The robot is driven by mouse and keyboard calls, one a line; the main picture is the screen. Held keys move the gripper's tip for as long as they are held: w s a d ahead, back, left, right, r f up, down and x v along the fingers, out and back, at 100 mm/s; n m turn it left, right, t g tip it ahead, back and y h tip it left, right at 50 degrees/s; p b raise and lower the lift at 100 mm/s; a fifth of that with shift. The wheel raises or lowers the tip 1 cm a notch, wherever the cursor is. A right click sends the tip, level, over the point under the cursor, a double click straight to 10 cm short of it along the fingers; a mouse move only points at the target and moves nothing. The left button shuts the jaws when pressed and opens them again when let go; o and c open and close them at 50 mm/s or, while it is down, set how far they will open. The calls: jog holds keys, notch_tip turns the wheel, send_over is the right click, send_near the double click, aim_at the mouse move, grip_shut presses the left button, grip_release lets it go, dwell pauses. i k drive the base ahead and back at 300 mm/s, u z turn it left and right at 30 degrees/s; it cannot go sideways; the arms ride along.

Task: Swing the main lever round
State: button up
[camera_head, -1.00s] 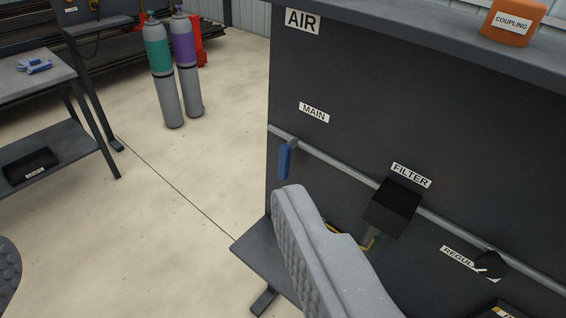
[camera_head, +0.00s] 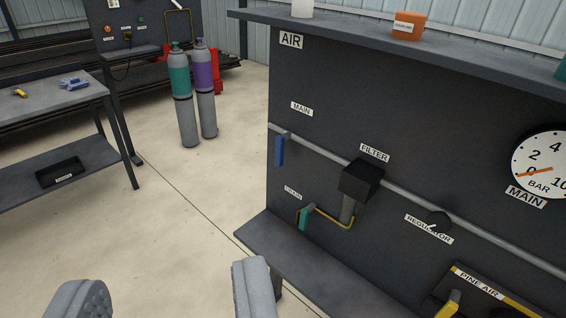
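The main lever (camera_head: 279,150) is a blue handle hanging down from the grey pipe (camera_head: 330,158), below the MAIN label (camera_head: 301,108) on the dark AIR panel. My gripper (camera_head: 170,300) shows at the bottom of the view as two grey fingers set wide apart. It is open, with nothing visible between the fingers. The right finger is below and a little left of the main lever, apart from it in the picture. The lower ends of the fingers are cut off by the frame.
A shelf (camera_head: 300,262) juts out below. Gas cylinders (camera_head: 184,105) and a workbench (camera_head: 50,98) stand left, with clear floor between.

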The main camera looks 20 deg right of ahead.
aim_at(281, 140)
jog(key=u, duration=0.35)
jog(key=i, duration=1.2)
jog(key=u, duration=0.05)
